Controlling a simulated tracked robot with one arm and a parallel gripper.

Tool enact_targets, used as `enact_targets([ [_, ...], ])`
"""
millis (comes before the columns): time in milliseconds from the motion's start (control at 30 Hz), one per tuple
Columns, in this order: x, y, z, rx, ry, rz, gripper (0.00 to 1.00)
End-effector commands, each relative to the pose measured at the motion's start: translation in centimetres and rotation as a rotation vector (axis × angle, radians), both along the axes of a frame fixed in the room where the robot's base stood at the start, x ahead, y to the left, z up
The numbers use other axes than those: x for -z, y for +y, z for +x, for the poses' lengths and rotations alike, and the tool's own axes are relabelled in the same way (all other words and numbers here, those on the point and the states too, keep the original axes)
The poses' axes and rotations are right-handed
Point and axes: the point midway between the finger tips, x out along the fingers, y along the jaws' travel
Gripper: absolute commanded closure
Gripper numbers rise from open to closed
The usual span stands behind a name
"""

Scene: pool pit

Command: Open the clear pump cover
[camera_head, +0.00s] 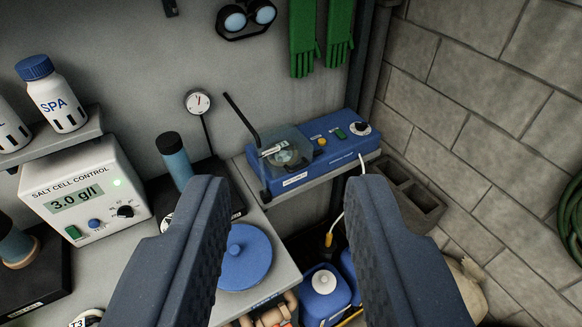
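The clear pump cover (287,146) sits on the left part of a blue pump unit (335,158), which stands on a small shelf. The cover looks lowered over a round pump head that shows through it. A thin black bar (240,116) rises from the cover's left side, tilted up to the left. My gripper (292,200) is open and empty in the foreground, its two dark fingers wide apart. The pump unit shows beyond and above the gap between the fingertips; the gripper looks apart from it.
A salt cell control box (85,190) and a shelf with white SPA bottles (58,100) stand at left. A round blue lid (245,257) and blue canisters (325,290) lie below. Green gloves (304,40) hang above; a block wall (490,110) bounds the right.

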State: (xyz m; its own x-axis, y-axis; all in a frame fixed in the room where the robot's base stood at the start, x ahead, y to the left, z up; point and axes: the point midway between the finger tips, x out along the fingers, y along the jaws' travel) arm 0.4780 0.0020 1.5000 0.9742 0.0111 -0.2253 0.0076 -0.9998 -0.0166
Motion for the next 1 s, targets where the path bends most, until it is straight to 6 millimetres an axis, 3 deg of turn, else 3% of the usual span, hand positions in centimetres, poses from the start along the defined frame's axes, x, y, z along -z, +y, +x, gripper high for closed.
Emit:
enact_targets([
  [167,4.5,1.5,4.1,-0.054,0.014,0.137,0.67],
  [500,16.2,3.6,15.8,-0.115,0.049,0.600,0.67],
  [667,22.5,3.1,21.1,-0.087,0.062,0.819,0.67],
  [1000,38.9,-0.8,31.4,0.087,0.082,1.247,0.67],
])
